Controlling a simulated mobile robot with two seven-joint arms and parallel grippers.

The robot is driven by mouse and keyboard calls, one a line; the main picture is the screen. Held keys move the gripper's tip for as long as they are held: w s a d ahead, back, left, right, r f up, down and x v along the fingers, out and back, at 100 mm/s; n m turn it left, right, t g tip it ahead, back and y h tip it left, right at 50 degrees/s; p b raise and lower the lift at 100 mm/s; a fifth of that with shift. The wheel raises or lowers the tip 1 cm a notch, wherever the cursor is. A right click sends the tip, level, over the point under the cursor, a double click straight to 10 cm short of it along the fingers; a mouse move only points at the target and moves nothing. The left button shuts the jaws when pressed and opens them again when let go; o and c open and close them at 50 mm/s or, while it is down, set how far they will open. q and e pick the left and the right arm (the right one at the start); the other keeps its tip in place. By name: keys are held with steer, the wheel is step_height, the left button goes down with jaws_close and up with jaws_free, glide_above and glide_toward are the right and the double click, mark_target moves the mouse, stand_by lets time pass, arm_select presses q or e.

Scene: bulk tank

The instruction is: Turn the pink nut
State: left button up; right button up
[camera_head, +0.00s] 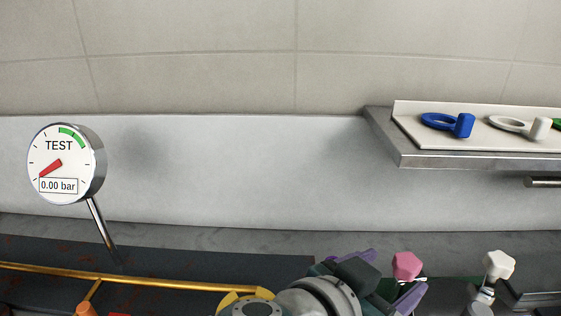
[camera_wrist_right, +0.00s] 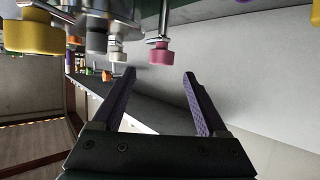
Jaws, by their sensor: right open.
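The pink nut (camera_head: 406,265) shows low in the head view, right of centre, beside the purple fingers of my right gripper (camera_head: 395,275). In the right wrist view the pink nut (camera_wrist_right: 160,53) sits on a metal fitting, just beyond the fingertips and roughly in line with the gap between them. My right gripper (camera_wrist_right: 158,74) is open, with nothing between its fingers. A gap shows between the nut and both fingers in the wrist view. My left gripper is not in view.
Other coloured knobs stand near: a white one (camera_head: 498,265), a yellow one (camera_wrist_right: 35,36), a grey one (camera_wrist_right: 97,42) and an orange one (camera_head: 86,310). A gauge (camera_head: 62,160) reads 0.00 bar. A yellow pipe (camera_head: 150,282) crosses lower left. A shelf (camera_head: 440,160) holds coloured ring tags.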

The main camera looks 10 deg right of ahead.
mark_target(406, 263)
steer(key=b+x, duration=0.1)
steer(key=x, duration=0.5)
steer(key=shift+w+d+f, duration=0.1)
steer(key=shift+w+d, duration=0.1)
steer(key=shift+c, duration=0.4)
jaws_close()
